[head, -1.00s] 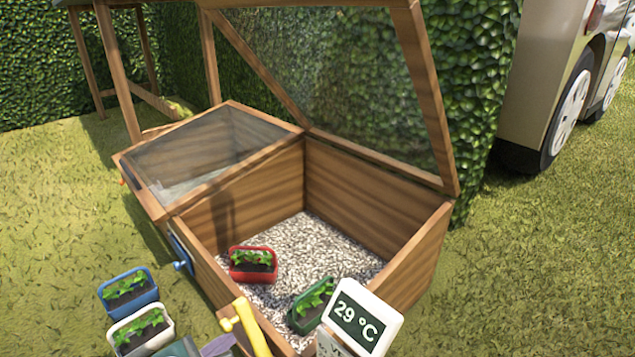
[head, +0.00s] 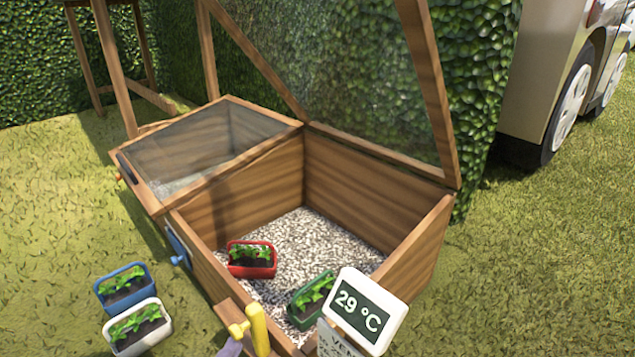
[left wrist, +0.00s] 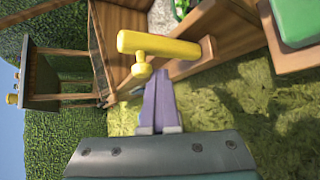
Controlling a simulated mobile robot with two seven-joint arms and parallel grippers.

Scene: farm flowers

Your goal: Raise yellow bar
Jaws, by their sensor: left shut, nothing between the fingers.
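The yellow bar (head: 258,330) is on the front wall of the wooden cold frame (head: 185,216), at the bottom of the head view. It stands nearly upright there, with a short yellow knob at its left. In the left wrist view the bar (left wrist: 158,47) lies across the picture, just beyond my purple fingertips. My left gripper (left wrist: 161,76) is shut and empty, its tips close to the bar and knob; I cannot tell if they touch. In the head view only a purple bit of the left gripper (head: 230,348) shows. My right gripper is not in view.
The frame's right lid (head: 430,85) is raised; the left lid (head: 205,147) is down. Red (head: 252,270) and green (head: 303,315) pots sit on gravel inside. Blue (head: 147,272) and white (head: 165,330) pots stand on grass. A 29 °C display (head: 398,310) is at the right.

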